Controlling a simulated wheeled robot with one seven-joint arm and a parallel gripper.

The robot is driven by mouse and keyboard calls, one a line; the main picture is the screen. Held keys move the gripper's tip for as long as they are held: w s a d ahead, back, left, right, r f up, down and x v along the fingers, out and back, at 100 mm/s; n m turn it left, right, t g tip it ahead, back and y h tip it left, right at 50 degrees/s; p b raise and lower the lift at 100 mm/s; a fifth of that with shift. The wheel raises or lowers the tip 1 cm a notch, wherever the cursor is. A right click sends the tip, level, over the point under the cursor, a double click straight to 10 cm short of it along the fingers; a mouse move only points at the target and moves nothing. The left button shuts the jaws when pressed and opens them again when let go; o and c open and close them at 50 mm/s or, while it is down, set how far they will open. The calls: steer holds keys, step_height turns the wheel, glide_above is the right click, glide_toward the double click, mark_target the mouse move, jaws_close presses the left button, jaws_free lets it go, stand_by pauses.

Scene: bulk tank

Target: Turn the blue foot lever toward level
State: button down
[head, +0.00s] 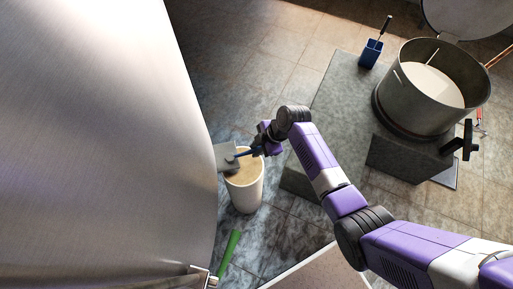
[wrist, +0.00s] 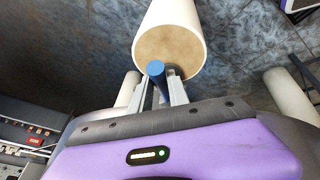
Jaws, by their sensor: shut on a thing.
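The blue foot lever (head: 246,154) is a short bar that runs from a grey plate and pivot (head: 229,158) at the tank's side toward my gripper. My gripper (head: 259,150) is shut on its free end in the head view. The large steel tank (head: 110,130) fills the left of the head view. The lever's exact tilt is hard to tell, as the gripper covers part of it.
A white cylinder (head: 245,195) with a tan top stands right below the lever and gripper. A green bar (head: 229,252) sticks out lower down. Some tiled floor is clear.

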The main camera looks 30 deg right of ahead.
stand_by(0.3)
steer(key=shift+s+a+m+t+h+p, duration=0.25)
steer(key=shift+s+a+m+h+p, duration=0.1)
steer(key=shift+s+m+p, duration=0.4)
steer(key=shift+s+a+m+t+h+p, duration=0.3)
steer(key=shift+s+m+p, duration=0.25)
steer(key=shift+m, duration=0.35)
steer(key=shift+s+a+m+t+h+p, duration=0.15)
steer(key=shift+s+a+m+h+p, duration=0.2)
steer(key=shift+s+m+p, duration=0.4)
steer(key=shift+w, duration=0.2)
steer(key=c, duration=1.3)
jaws_free()
steer(key=shift+o, duration=0.2)
